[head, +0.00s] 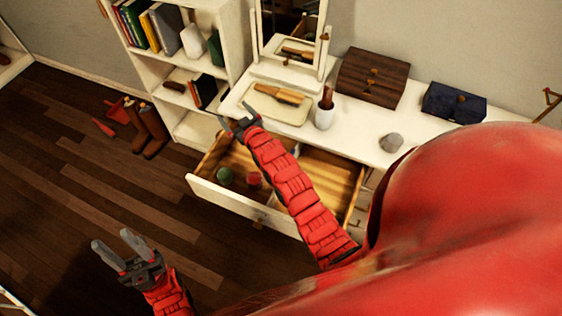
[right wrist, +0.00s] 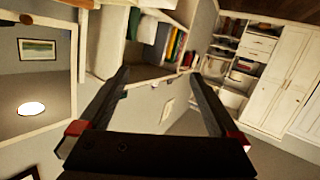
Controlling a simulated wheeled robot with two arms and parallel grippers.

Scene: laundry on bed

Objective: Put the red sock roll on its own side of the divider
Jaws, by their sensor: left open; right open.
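The red sock roll (head: 254,180) lies in the open drawer (head: 232,199), left of my right forearm. A green roll (head: 225,176) lies close to it on its left. The middle of the drawer is hidden by my right arm, so I cannot make out the divider clearly. My right gripper (head: 238,120) is open and empty, above the drawer's back left corner near the dresser edge. Its open fingers also show in the right wrist view (right wrist: 163,85) with nothing between them. My left gripper (head: 120,246) is open and empty over the floor, left of the drawer.
The dresser top holds a mirror (head: 290,35), a tray with a brush (head: 275,103), a white cup (head: 324,112), a brown box (head: 372,78), a blue box (head: 453,103) and a grey stone-like object (head: 391,142). Boots (head: 148,130) stand on the floor beside a bookshelf (head: 182,70).

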